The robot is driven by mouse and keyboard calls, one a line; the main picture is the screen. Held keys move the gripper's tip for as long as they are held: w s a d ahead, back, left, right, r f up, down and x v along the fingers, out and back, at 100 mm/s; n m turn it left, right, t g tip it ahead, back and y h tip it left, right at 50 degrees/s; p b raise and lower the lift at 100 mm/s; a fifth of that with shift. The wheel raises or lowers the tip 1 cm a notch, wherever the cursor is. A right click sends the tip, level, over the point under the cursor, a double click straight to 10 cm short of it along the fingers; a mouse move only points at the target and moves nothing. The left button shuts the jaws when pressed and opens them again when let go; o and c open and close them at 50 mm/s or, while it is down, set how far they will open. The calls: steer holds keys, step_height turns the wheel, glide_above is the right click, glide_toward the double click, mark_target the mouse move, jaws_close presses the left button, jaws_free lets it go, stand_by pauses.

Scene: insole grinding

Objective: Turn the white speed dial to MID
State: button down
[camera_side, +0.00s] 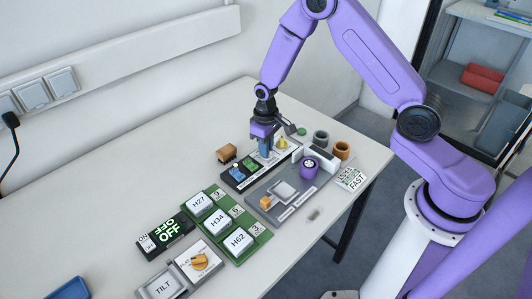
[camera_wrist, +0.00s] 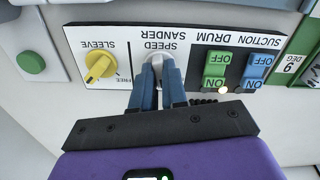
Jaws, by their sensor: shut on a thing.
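The white speed dial (camera_wrist: 158,59) shows in the wrist view on a pale panel, beside the printed words SANDER SPEED, which appear upside down. My gripper (camera_wrist: 157,78) has its two blue fingers closed around the dial, one on each side. The fingers cover much of the dial, so its pointer and setting cannot be read. In the side view my gripper (camera_side: 265,152) reaches down to the control panel at the back of the station, and the dial is hidden behind the fingers.
A yellow SLEEVE dial (camera_wrist: 99,68) is left of the fingers in the wrist view. A green button (camera_wrist: 30,61) is at far left.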

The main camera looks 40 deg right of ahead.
steer(key=shift+m, duration=0.7)
steer(key=c, duration=1.6)
jaws_free()
steer(key=shift+m, duration=0.3)
steer(key=o, duration=0.3)
steer(key=shift+r, duration=3.5)
